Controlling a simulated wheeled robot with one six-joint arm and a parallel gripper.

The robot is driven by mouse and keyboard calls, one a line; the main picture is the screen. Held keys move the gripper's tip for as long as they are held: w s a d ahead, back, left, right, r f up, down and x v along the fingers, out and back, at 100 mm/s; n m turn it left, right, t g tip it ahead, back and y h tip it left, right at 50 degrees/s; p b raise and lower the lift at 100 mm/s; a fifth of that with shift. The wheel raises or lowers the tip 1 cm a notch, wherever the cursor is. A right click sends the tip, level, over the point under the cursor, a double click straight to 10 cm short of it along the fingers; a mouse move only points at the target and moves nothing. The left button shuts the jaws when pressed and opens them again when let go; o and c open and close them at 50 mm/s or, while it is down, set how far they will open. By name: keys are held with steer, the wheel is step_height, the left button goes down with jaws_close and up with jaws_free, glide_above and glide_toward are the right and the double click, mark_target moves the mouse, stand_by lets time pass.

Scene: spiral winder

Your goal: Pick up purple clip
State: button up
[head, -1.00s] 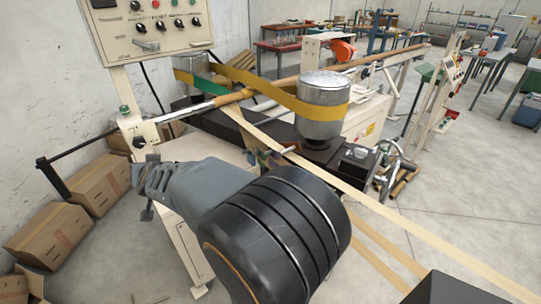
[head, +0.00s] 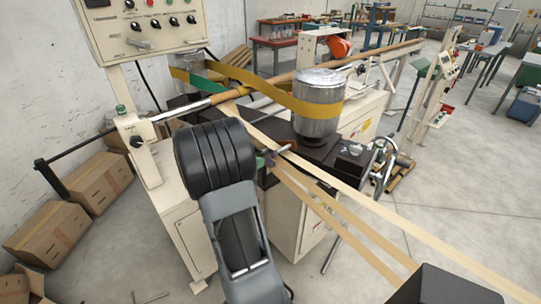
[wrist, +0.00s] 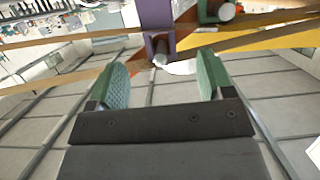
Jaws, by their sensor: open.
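The purple clip (wrist: 157,22) shows in the wrist view at the top centre, just beyond my fingertips and roughly in line with the gap between them. A grey round rod end shows at its lower end. My gripper (wrist: 164,72) is open, with its two green pads apart and nothing between them. In the head view the purple clip (head: 270,158) is a small patch beside the tan strips, partly hidden by my arm.
An orange clip (wrist: 188,32) and a green clip (wrist: 216,10) are close to the right of the purple one. Tan strips (wrist: 60,40) run across at this height. The metal drum (head: 317,103) with its yellow belt (head: 250,82) stands behind.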

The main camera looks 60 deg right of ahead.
mark_target(268, 153)
steer(key=shift+p+x, duration=0.5)
steer(key=shift+x, duration=3.3)
steer(key=shift+s+r, duration=0.1)
steer(key=shift+r, duration=0.05)
steer(key=shift+c, duration=0.2)
steer(key=c, duration=1)
steer(key=shift+o, duration=0.2)
steer(key=shift+r, duration=0.1)
steer(key=shift+r, duration=0.2)
steer(key=f+v, duration=0.2)
steer(key=v, duration=0.6)
steer(key=a+f+b+v, duration=0.1)
steer(key=f+v, duration=0.1)
steer(key=v, duration=0.7)
steer(key=shift+a, duration=0.35)
steer(key=shift+r, duration=0.15)
